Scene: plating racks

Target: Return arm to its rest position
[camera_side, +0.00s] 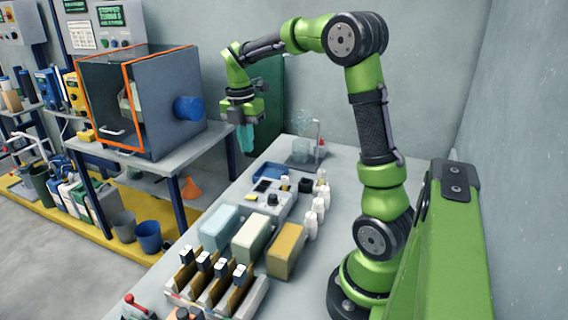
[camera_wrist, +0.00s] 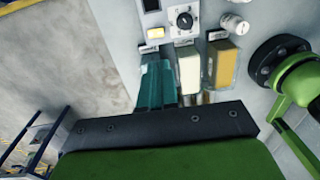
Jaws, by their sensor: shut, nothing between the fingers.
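My green arm is raised over the back part of the grey bench (camera_side: 335,165). My gripper (camera_side: 246,150) hangs from it with its teal fingers pointing down, clear of the bench top. The fingers are shut with nothing between them. In the wrist view the teal fingers (camera_wrist: 155,88) show beyond the dark bracket, to the left of the pale tank.
Pale blue (camera_side: 211,230), whitish (camera_side: 250,236) and yellow (camera_side: 286,250) tanks stand on the bench. In front is a rack (camera_side: 245,304) with several plate holders. A control box (camera_side: 262,203), white bottles (camera_side: 310,222) and glassware (camera_side: 302,150) stand behind. An orange-framed cabinet (camera_side: 165,135) is left.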

